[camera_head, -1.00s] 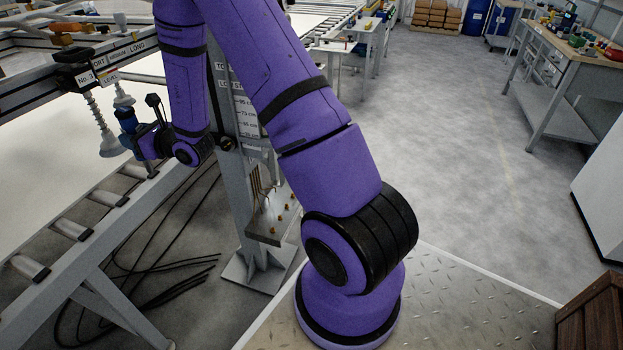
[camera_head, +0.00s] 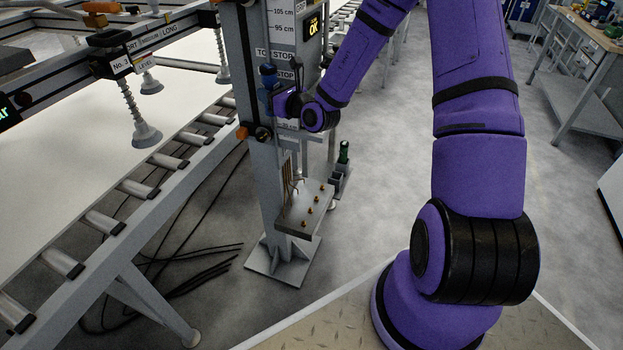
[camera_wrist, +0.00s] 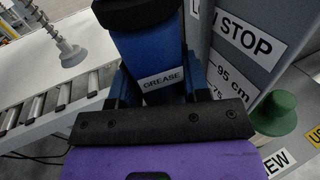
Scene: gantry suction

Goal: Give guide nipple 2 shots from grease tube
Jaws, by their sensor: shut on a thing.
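My gripper (camera_head: 283,100) is shut on the blue grease tube (camera_head: 268,78), in front of the grey column (camera_head: 262,180). Several small brass fittings (camera_head: 309,210) sit on a plate low on the column; I cannot tell whether one is the guide nipple. An orange knob (camera_head: 242,132) is on the column just below and left of the gripper.
A roller conveyor (camera_head: 105,222) runs along the left under a gantry beam with suction cups (camera_head: 147,133). A green-topped item (camera_head: 344,152) stands right of the column, and a green cap shows in the wrist view (camera_wrist: 276,112). Black cables (camera_head: 190,275) lie on the floor.

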